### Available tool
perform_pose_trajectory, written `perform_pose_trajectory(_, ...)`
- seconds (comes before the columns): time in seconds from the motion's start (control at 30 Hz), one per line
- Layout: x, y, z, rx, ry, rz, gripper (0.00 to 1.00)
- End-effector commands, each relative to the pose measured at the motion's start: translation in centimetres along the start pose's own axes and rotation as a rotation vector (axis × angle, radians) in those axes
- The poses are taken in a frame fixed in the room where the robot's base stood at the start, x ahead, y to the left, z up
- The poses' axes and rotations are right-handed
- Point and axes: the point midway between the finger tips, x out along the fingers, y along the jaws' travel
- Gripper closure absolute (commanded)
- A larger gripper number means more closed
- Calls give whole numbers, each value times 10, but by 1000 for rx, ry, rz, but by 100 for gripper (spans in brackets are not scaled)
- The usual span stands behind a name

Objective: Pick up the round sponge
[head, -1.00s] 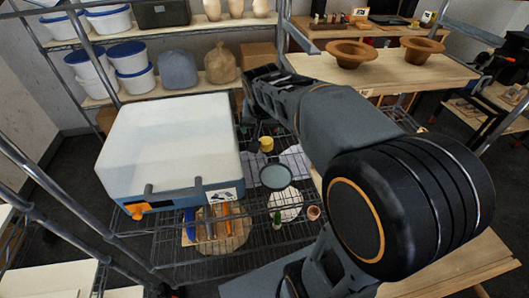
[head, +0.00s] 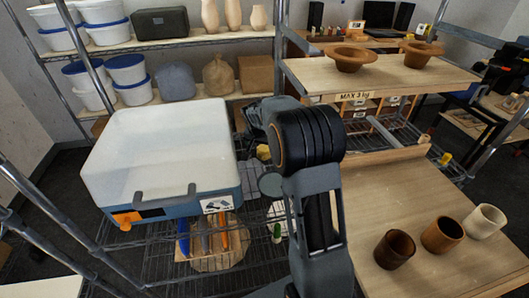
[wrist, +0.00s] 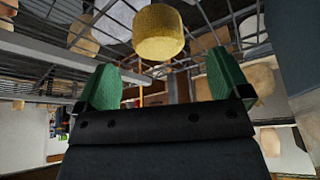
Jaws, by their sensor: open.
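The round sponge (wrist: 158,35) is a yellow, short cylinder. In the wrist view it is at the top centre, ahead of my gripper and between the lines of its fingers. My gripper (wrist: 163,75) has two green fingers spread wide apart with nothing between them. The sponge appears beyond the fingertips, and I see no contact. In the head view a small yellow part of the sponge (head: 263,152) shows on the wire shelf beside my arm, which hides the rest. My fingers are hidden behind the arm there.
A large white and blue kiln-like box (head: 160,155) stands left of my arm on the wire rack. Tools with blue and orange handles (head: 205,243) lie below it. Several cups (head: 441,235) stand on a wooden table at right. Two brown bowls (head: 352,58) are on the upper shelf.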

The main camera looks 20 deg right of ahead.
Motion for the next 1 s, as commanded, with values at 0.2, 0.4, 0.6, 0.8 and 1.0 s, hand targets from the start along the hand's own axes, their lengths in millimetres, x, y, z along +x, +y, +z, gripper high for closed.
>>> perform_pose_trajectory(0.2,12,0,0,-1,-1,1,5)
perform_pose_trajectory(0.4,35,2,-2,-1,-3,2,5)
perform_pose_trajectory(0.6,57,2,-2,0,-2,0,5)
perform_pose_trajectory(0.8,62,2,-2,0,0,-1,5)
perform_pose_trajectory(1.0,62,2,-2,0,0,-1,12)
